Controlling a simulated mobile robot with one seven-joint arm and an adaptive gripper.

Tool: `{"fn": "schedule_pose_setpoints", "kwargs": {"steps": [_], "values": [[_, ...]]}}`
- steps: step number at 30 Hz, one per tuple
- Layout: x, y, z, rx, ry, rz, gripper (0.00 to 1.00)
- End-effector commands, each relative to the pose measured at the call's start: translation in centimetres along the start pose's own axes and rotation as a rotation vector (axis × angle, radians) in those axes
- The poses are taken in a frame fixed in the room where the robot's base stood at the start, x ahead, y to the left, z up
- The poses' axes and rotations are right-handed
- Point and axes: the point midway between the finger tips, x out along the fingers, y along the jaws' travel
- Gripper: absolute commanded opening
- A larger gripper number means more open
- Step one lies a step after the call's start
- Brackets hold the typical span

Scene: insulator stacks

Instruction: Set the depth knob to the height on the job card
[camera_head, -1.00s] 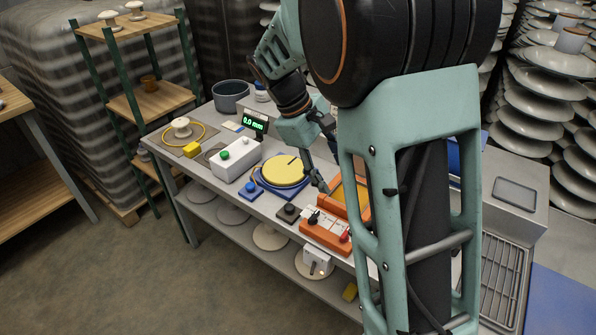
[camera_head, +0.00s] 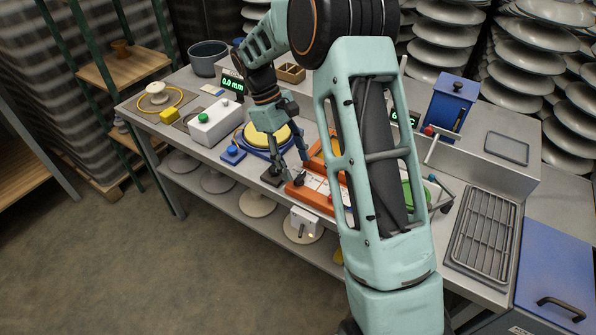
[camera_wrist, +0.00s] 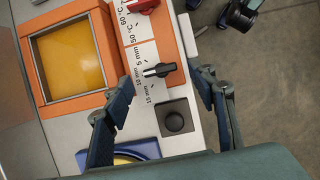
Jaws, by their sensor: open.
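The depth knob (camera_wrist: 160,70) is a black pointer knob on the white face of the orange unit (camera_wrist: 118,30), beside 5, 10 and 15 mm marks. Its pointer lies towards the mm marks, but I cannot tell exactly which one. My gripper (camera_wrist: 163,82) is open, with one finger on each side of the knob; contact is not visible. In the head view my gripper (camera_head: 290,168) hangs over the front of the orange unit (camera_head: 315,195). A small card (camera_head: 213,91) lies by the display; its writing is unreadable and I cannot tell whether it is the job card.
A red knob (camera_wrist: 143,5) with °C marks sits beside the depth knob. A black round button (camera_wrist: 174,121) is on the other side. A green display (camera_head: 232,84) reads 0.0 mm.

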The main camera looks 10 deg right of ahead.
Motion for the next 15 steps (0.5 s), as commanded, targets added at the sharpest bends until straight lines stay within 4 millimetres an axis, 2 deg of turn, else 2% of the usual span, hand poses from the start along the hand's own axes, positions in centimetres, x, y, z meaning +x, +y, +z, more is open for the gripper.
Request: {"fn": "schedule_pose_setpoints", "kwargs": {"steps": [1, 6, 15], "values": [[0.9, 0.0, 0.1, 0.000, -0.002, -0.001, 0.52], [2.7, 0.0, 0.1, 0.000, -0.001, 0.000, 0.52], [3.2, 0.0, 0.0, 0.000, 0.001, 0.002, 0.52]]}}
